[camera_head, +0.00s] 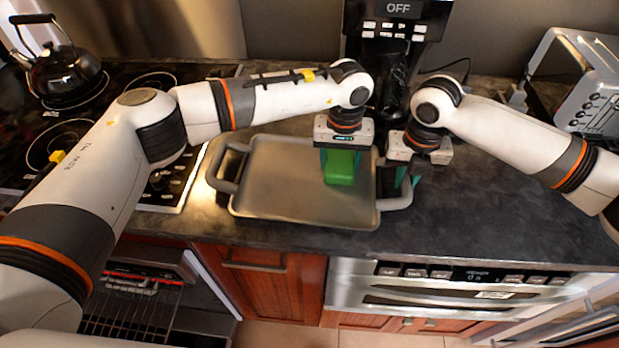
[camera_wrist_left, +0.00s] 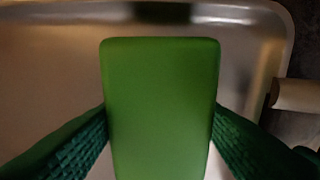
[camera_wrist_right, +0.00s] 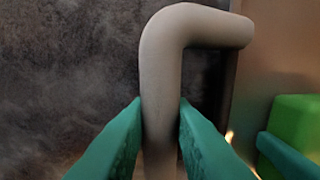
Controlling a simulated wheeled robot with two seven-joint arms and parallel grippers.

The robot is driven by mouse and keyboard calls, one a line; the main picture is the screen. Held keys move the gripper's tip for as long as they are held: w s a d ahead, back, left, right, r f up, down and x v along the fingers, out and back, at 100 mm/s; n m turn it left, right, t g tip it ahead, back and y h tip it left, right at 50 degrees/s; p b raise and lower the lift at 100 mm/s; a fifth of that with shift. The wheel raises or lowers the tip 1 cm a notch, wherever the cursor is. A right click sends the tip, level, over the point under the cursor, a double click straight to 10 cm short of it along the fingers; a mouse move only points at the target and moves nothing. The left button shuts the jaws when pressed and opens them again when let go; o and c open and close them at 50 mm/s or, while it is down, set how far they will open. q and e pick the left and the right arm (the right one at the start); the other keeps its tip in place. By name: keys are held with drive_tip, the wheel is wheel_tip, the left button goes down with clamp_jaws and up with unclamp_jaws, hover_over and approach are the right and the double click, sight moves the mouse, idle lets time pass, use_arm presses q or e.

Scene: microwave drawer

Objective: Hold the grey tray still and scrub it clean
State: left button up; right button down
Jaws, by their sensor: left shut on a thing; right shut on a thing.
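The grey tray (camera_head: 283,185) lies flat on the dark counter, with a handle at its left and right ends. My left gripper (camera_head: 343,165) is shut on a green sponge (camera_head: 340,168), held over the right part of the tray. In the left wrist view the green sponge (camera_wrist_left: 160,100) sits between both fingers; whether it touches the tray surface is hard to tell. My right gripper (camera_head: 405,180) is at the tray's right end. In the right wrist view its fingers close on the tray's handle (camera_wrist_right: 165,70). The right gripper hides part of this handle in the head view.
A black coffee maker (camera_head: 395,60) stands behind the tray. A stove (camera_head: 130,130) with a kettle (camera_head: 62,75) is at the left, close to the tray. A toaster (camera_head: 590,85) stands at the back right. The counter (camera_head: 490,210) right of the tray is clear.

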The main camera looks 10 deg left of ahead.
sight(275, 164)
use_arm(q)
drive_tip(key=shift+d+f, duration=0.1)
drive_tip(key=shift+d, duration=0.8)
drive_tip(key=shift+a, duration=2.25)
drive_tip(key=shift+d, duration=1.2)
drive_tip(key=shift+s+d+f, duration=0.1)
drive_tip(key=shift+d, duration=0.95)
drive_tip(key=shift+a+r, duration=0.2)
drive_tip(key=shift+a, duration=2.6)
drive_tip(key=shift+w+a+f, duration=0.1)
drive_tip(key=shift+a+f, duration=0.1)
drive_tip(key=shift+a, duration=1.2)
drive_tip(key=shift+w+a+f, duration=0.1)
drive_tip(key=shift+a+f, duration=0.1)
drive_tip(key=shift+a, duration=1.15)
drive_tip(key=shift+a+r, duration=0.2)
drive_tip(key=shift+a, duration=2.3)
drive_tip(key=shift+d+r, duration=0.15)
drive_tip(key=shift+d, duration=0.6)
drive_tip(key=shift+d+r, duration=0.1)
drive_tip(key=shift+d, duration=0.6)
